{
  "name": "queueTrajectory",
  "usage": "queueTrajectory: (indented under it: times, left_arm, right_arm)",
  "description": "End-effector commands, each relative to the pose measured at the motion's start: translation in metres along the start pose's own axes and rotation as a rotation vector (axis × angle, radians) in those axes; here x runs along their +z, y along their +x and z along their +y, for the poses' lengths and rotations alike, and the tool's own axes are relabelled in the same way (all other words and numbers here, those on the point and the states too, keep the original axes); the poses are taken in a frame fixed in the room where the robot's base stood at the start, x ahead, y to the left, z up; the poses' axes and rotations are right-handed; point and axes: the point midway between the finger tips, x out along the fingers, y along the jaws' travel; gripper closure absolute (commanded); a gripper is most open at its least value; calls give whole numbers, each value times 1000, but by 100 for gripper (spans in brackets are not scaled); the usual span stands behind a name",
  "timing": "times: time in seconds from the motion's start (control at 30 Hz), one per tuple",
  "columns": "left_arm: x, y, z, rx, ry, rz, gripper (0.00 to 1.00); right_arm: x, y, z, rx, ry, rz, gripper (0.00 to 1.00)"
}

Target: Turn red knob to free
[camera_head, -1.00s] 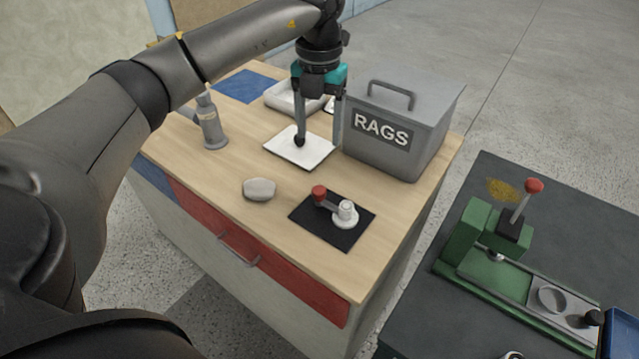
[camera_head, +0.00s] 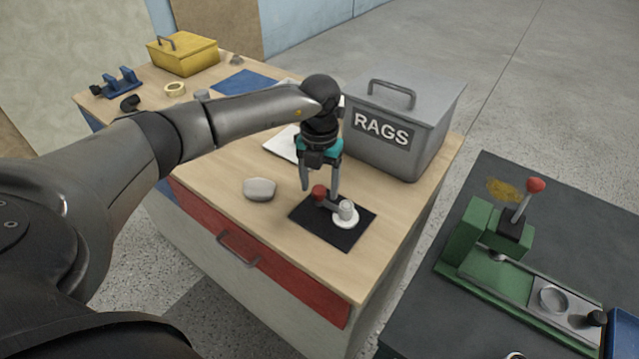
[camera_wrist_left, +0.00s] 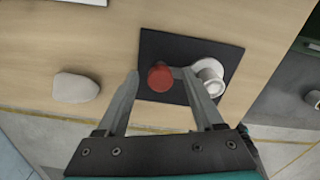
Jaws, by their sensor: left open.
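The red knob (camera_head: 319,191) sits at the end of a short grey arm joined to a white round hub (camera_head: 346,211), on a black mat (camera_head: 325,232) on the wooden bench. In the left wrist view the red knob (camera_wrist_left: 160,77) lies ahead of and between my fingertips, with the white hub (camera_wrist_left: 209,75) to its right. My left gripper (camera_head: 320,190) is open and points down at the knob, one finger on each side. I cannot tell whether a finger touches it. My right gripper is not in view.
A grey RAGS box (camera_head: 400,125) stands close behind the mat. A grey stone-like object (camera_head: 260,189) lies left of it. A white pad (camera_head: 283,145) is partly hidden by my arm. A green press (camera_head: 500,250) stands on the dark table at right. The bench front is clear.

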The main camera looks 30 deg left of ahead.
Motion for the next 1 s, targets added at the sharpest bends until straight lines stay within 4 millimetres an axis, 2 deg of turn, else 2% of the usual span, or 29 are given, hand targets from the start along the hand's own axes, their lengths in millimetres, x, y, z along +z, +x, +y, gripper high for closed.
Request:
queueTrajectory:
  times: [0.2, 0.8, 1.0]
  left_arm:
    - [0, 0, 0, 0, 0, 0, 34]
    - [0, 0, 0, 0, 0, 0, 100]
    - [0, 0, 0, -1, 0, 0, 100]
  right_arm:
    - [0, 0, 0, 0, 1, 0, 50]
    - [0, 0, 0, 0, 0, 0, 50]
    - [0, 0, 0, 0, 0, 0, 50]
